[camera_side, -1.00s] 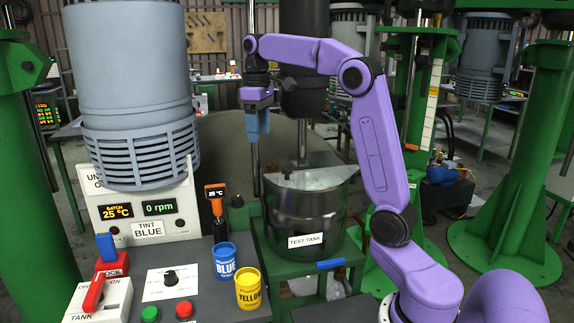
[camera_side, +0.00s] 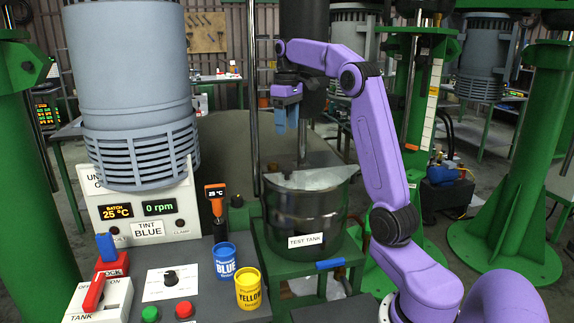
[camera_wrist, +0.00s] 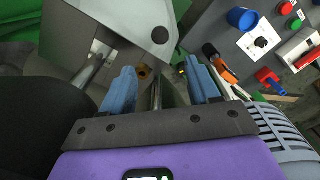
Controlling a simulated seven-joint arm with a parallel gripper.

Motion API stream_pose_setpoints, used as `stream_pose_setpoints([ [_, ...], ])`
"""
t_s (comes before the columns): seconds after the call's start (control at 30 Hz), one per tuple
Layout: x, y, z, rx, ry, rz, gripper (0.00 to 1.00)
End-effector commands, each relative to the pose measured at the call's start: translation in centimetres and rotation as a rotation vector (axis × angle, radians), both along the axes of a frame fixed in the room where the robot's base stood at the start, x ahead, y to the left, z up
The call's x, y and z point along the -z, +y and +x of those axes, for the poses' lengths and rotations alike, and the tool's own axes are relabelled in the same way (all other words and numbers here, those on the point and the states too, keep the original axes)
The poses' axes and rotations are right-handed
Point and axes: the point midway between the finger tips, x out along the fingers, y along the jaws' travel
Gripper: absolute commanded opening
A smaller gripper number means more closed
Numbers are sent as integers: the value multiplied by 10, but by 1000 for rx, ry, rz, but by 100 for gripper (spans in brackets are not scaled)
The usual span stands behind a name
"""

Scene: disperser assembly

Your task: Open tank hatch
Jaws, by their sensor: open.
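The test tank (camera_side: 306,222) is a dark, shiny round vessel in a green stand, with a white TEST TANK label on its front. Its pale grey hatch plate (camera_side: 315,179) lies across the top. A grey plate (camera_wrist: 115,30) fills the upper left of the wrist view and appears to be this hatch. My gripper (camera_side: 287,126) is above the tank's left part, clearly apart from it, with blue fingers pointing down. In the wrist view my gripper (camera_wrist: 163,78) has its fingers spread, with nothing held between them.
A vertical shaft (camera_side: 302,140) comes down into the tank behind my gripper, and a thin pole (camera_side: 253,100) stands to its left. A large grey motor housing (camera_side: 130,90) hangs at the left. Blue (camera_side: 226,262) and yellow (camera_side: 249,289) pigment cans stand on the front bench.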

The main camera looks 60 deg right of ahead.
Motion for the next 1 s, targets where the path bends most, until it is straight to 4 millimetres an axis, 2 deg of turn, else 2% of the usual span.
stream_pose_setpoints([
  [0.6,102,1,-1,0,4,2,61],
  [0.8,124,1,0,-1,1,0,61],
  [1.0,130,0,0,0,-1,0,61],
])
